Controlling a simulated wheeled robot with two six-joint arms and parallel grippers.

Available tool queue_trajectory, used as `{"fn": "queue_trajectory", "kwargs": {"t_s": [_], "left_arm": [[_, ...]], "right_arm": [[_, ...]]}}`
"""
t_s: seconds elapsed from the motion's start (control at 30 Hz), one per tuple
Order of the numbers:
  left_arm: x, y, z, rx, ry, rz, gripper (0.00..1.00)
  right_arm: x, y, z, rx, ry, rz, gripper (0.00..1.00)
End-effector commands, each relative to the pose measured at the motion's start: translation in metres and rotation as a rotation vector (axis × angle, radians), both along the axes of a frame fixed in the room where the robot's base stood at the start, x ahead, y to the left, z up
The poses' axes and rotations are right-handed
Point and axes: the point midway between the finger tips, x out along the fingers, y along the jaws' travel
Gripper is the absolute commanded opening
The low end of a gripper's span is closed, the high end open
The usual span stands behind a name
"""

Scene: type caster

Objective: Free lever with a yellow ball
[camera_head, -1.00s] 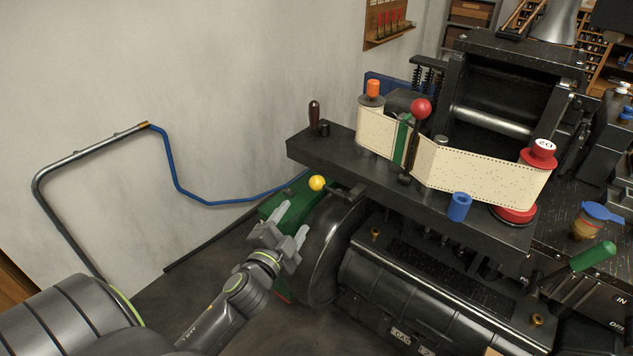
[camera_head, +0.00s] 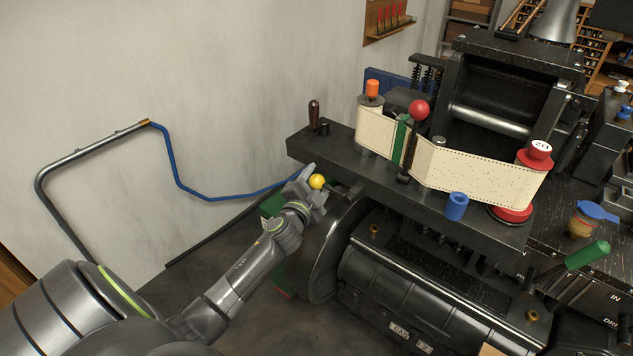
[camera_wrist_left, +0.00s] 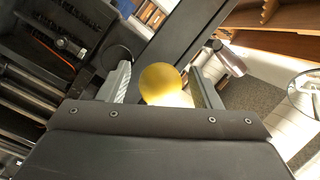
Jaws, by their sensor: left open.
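The yellow ball (camera_head: 317,182) tops the lever at the left end of the machine, just below the edge of its black top bar. The lever's shaft is hidden behind my gripper. My left gripper (camera_head: 312,178) is at the ball with its fingers apart. In the left wrist view the yellow ball (camera_wrist_left: 161,84) sits between the two open fingers (camera_wrist_left: 165,85), with a gap visible on the ball's left side. My right gripper is not in view.
The black top bar (camera_head: 345,162) carries a paper ribbon (camera_head: 480,178), a red-ball lever (camera_head: 420,109) and a dark-handled lever (camera_head: 314,113). A large dark wheel (camera_head: 325,245) stands beside my gripper. A blue hose (camera_head: 215,204) runs along the wall. Open floor lies left.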

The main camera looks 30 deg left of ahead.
Motion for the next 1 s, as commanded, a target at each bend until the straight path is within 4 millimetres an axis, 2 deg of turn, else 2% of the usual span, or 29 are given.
{"fn": "queue_trajectory", "kwargs": {"t_s": [0.2, 0.63, 1.0], "left_arm": [[0.0002, 0.0000, 0.0000, 0.000, 0.000, 0.000, 0.58], [-0.0001, -0.0002, -0.0001, 0.000, 0.000, 0.000, 0.02], [0.0000, -0.0004, -0.0060, -0.052, 0.004, 0.000, 0.00]], "right_arm": [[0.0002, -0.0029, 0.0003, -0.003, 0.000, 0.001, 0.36], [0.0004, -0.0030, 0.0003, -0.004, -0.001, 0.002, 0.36], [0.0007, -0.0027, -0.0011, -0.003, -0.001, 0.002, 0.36]]}}
